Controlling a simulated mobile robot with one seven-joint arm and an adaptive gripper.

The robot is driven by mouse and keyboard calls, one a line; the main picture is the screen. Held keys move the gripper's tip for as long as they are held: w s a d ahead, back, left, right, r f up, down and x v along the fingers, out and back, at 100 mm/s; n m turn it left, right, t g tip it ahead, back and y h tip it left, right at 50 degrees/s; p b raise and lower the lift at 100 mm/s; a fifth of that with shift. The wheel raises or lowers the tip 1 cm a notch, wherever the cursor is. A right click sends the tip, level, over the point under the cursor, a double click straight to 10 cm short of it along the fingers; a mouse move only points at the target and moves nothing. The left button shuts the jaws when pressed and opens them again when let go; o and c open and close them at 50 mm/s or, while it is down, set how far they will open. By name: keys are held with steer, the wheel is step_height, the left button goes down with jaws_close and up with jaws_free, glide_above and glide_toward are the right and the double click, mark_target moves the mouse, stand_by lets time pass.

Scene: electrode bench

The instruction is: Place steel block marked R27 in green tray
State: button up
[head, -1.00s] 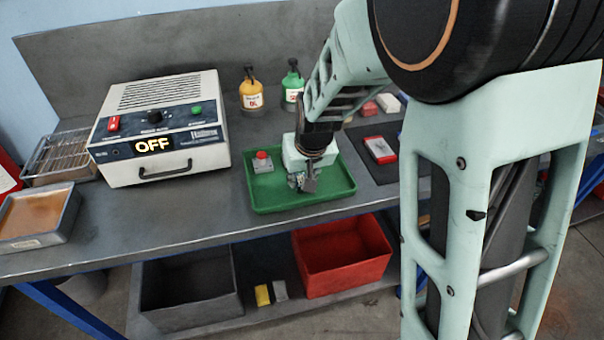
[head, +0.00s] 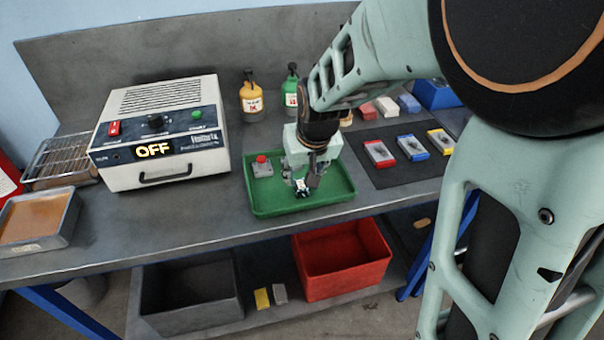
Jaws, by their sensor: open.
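The green tray (head: 262,204) stands on the bench, right of the white OFF-display unit. My gripper (head: 303,187) points down over the tray's front middle, its jaws open. A small pale-and-dark piece (head: 302,189) shows at the fingertips, low in the tray; I cannot tell whether it is a block resting on the tray floor or part of the fingers. A grey block with a red knob (head: 262,167) sits in the tray's back left corner, left of my gripper. No R27 mark is readable in this view.
A dark mat (head: 392,168) to the right holds metal pieces in red (head: 379,153), blue (head: 412,147) and yellow (head: 441,141) frames. Two bottles (head: 251,100) stand behind the tray. A red bin (head: 342,262) is on the lower shelf.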

steer(key=v, duration=0.7)
steer(key=shift+s+d, duration=0.1)
